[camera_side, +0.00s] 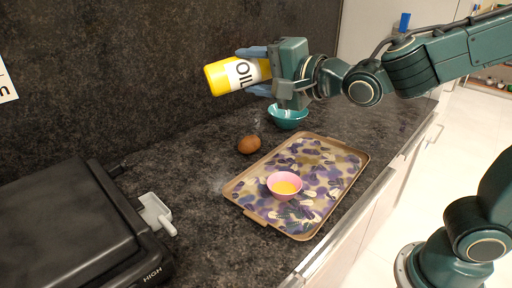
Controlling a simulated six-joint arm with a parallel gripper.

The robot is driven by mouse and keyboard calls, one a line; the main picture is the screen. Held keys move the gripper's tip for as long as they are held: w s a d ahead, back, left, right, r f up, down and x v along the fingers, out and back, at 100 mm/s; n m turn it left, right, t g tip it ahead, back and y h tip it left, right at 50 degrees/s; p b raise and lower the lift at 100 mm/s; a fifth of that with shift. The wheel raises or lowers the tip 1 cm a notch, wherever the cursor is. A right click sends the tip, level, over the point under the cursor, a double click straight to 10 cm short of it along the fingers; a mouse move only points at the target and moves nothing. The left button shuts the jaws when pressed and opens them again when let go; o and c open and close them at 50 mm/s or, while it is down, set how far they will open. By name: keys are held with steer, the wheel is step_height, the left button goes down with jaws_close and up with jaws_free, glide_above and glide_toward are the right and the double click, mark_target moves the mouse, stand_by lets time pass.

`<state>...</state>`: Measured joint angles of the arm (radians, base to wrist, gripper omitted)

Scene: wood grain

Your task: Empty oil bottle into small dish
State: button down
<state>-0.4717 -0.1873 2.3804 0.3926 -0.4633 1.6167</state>
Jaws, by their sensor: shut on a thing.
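My gripper (256,71) is shut on the oil bottle (222,77), a yellow bottle with a white "OIL" label. The bottle is held in the air, lying nearly level, with its yellow end to the left and slightly down. The small dish (274,181) is pink and stands on a patterned tray, below and to the right of the bottle. Yellow-orange content (286,187) shows inside the dish. I cannot tell whether any oil is leaving the bottle.
The patterned tray (322,157) lies near the counter's front edge. A teal bowl (287,122) stands behind it, and a brown egg (249,145) lies to its left. A black grill (70,225) and a white scoop-like object (155,212) are at the left.

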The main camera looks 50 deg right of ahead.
steer(key=shift+f+m+t, duration=0.3)
steer(key=shift+m+t, duration=0.1)
steer(key=shift+r, duration=0.15)
stand_by(0.4)
steer(key=shift+r+m+t+y, duration=0.3)
steer(key=shift+r+m+t, duration=0.1)
steer(key=shift+m, duration=0.2)
steer(key=shift+d, duration=0.1)
steer(key=shift+r+n+g+h, duration=0.15)
steer(key=shift+n+g+h, duration=0.35)
steer(key=shift+n+g, duration=0.8)
